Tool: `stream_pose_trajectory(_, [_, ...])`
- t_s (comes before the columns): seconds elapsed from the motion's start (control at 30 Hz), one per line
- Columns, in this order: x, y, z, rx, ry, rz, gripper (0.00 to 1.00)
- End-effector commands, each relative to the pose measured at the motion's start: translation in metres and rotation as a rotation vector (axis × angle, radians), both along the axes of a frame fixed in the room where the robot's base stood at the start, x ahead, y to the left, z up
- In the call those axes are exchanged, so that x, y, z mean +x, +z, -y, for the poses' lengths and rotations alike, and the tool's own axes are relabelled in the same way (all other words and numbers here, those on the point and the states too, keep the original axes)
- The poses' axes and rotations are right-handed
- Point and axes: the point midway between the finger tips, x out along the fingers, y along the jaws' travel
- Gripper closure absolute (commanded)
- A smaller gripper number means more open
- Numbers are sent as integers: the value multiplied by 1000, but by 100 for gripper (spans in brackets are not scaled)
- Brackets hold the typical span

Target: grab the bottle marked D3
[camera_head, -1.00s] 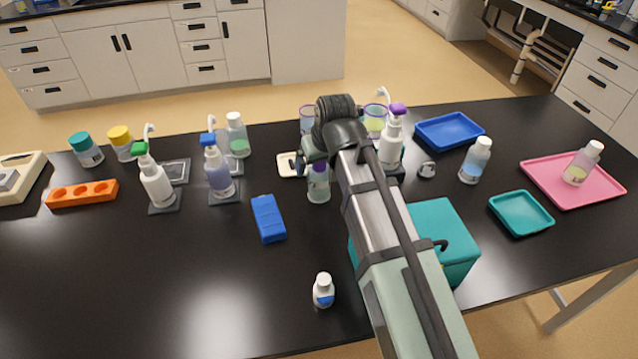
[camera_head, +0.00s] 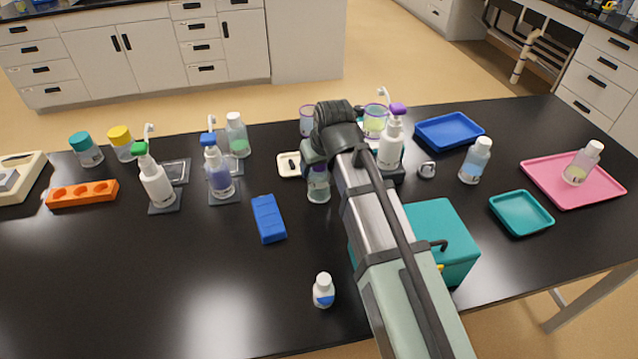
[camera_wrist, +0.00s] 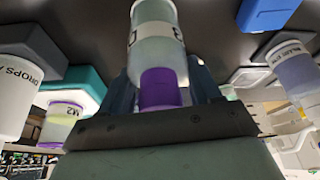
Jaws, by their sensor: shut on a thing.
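A small clear bottle with pale green liquid and a purple cap (camera_wrist: 158,45) is between my gripper's fingers in the wrist view. My gripper (camera_wrist: 163,92) is shut on it around the cap end. Its white label is turned mostly away, and only parts of dark characters show, so I cannot read the full mark. In the head view the lower part of this bottle (camera_head: 318,188) shows below my gripper (camera_head: 316,165), at table height. The cap is hidden there by my gripper.
A white pump bottle with a purple top (camera_head: 390,150) stands close to the right of my arm. A teal box (camera_head: 450,225) is beside my forearm. A blue block (camera_head: 268,218) and a small white bottle (camera_head: 323,290) are nearer. The front left table is clear.

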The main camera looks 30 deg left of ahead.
Motion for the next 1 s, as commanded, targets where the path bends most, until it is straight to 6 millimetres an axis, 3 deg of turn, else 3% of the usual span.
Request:
stream_pose_trajectory(0.37, [0,0,0,1,0,1,97])
stream_pose_trajectory(0.67, [0,4,0,1,0,1,98])
stream_pose_trajectory(1.0, [1,47,-1,2,0,2,98])
